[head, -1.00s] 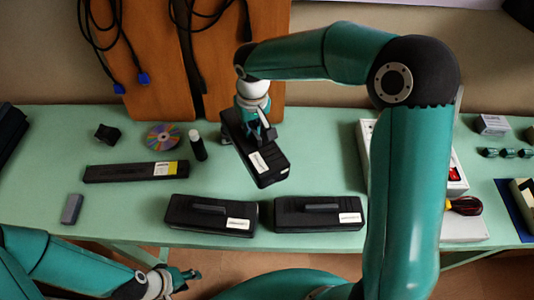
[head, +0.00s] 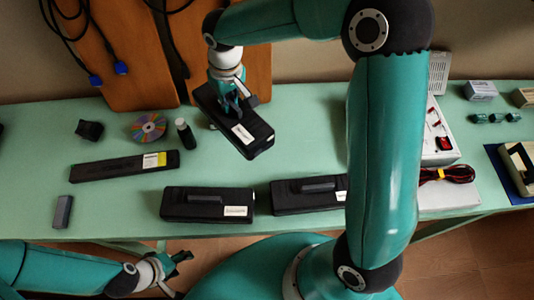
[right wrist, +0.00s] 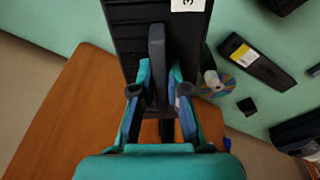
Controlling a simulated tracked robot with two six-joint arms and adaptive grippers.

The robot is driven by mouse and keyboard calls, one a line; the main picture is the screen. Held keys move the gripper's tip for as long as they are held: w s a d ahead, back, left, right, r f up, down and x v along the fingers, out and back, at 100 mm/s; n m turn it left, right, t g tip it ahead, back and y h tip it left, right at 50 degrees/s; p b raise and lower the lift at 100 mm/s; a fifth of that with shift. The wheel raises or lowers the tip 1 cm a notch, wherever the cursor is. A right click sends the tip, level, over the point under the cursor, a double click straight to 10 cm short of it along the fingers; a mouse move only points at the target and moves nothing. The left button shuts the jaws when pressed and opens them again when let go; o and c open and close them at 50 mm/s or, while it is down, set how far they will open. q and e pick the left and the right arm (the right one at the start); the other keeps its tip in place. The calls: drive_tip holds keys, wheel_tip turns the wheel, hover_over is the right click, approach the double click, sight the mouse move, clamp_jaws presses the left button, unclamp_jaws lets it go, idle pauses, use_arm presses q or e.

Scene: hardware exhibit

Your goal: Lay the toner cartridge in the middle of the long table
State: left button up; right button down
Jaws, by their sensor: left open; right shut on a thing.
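The black toner cartridge (head: 243,135), a ribbed box with a handle and white label, is over the back middle of the long green table (head: 310,145). My right gripper (head: 236,108) is shut on its handle from above. The right wrist view shows the handle of the cartridge (right wrist: 121,35) between the fingers (right wrist: 160,100). The cartridge seems to hang a little above the table; the exact gap is hard to tell. My left gripper (head: 180,268) is open and empty, in front of the table's front edge.
Two similar black boxes (head: 180,208) (head: 285,199) lie along the front edge; my right arm covers part of one. A long black bar (head: 105,170), disc (head: 147,128), small bottle (head: 186,134) and grey block (head: 63,212) are on the left. A white device (head: 441,150) stands right. Wooden boards (head: 235,65) stand behind.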

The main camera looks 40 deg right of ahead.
drive_tip(key=s+d+r+n+y, duration=0.1)
drive_tip(key=s+d+r+n, duration=0.5)
drive_tip(key=n, duration=0.5)
drive_tip(key=f+b, duration=0.2)
drive_tip(key=f, duration=0.5)
drive_tip(key=f+b, duration=0.2)
drive_tip(key=f, duration=0.5)
drive_tip(key=f+b, duration=0.2)
drive_tip(key=f, duration=0.5)
drive_tip(key=shift+s+d, duration=0.35)
drive_tip(key=shift+s+r, duration=0.1)
